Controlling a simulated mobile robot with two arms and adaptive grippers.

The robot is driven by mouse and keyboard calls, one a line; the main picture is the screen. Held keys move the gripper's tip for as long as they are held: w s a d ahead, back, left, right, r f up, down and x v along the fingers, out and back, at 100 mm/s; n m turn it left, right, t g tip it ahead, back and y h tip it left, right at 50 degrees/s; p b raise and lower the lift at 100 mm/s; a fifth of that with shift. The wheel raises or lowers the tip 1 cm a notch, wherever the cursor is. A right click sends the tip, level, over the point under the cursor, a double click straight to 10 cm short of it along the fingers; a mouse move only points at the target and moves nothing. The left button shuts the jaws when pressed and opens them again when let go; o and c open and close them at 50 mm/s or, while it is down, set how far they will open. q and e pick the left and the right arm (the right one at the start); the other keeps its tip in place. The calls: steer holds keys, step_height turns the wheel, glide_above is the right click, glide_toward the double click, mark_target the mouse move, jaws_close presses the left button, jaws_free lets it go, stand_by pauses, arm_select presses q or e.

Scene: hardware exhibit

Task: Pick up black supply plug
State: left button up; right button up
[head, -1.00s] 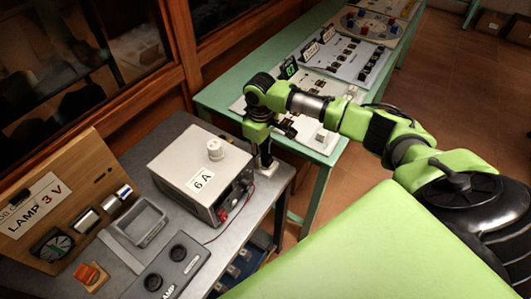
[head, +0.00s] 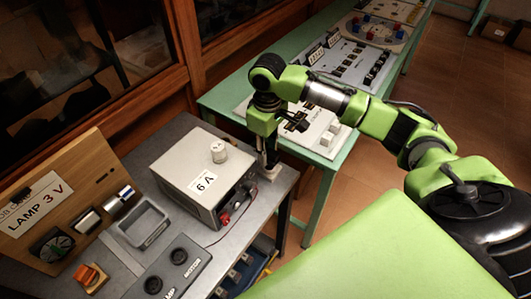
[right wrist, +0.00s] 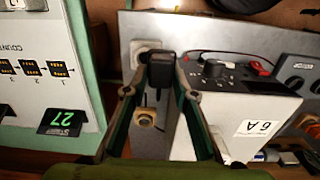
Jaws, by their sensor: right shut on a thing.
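The black supply plug (right wrist: 161,69) is a dark block between the two fingers of my right gripper (right wrist: 161,62) in the right wrist view. The fingers are shut on it. A pale square socket (right wrist: 148,47) shows behind the plug; I cannot tell whether the plug still touches it. In the head view my right gripper (head: 269,159) points down at the right end of the grey table, beside the power supply box, and its fingers hide the plug. My left gripper is not in view.
The white power supply box (head: 183,175) marked 6 A stands close left of my gripper. The grey table (head: 183,122) also bears a lamp board (head: 66,178) and a grey tray (head: 146,226). A green table (head: 227,89) with exhibit panels is behind.

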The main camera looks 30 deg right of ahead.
steer(key=s+a+r+b, duration=0.1)
steer(key=s+a+r, duration=0.3)
steer(key=s, duration=0.5)
steer(key=shift+r, duration=0.65)
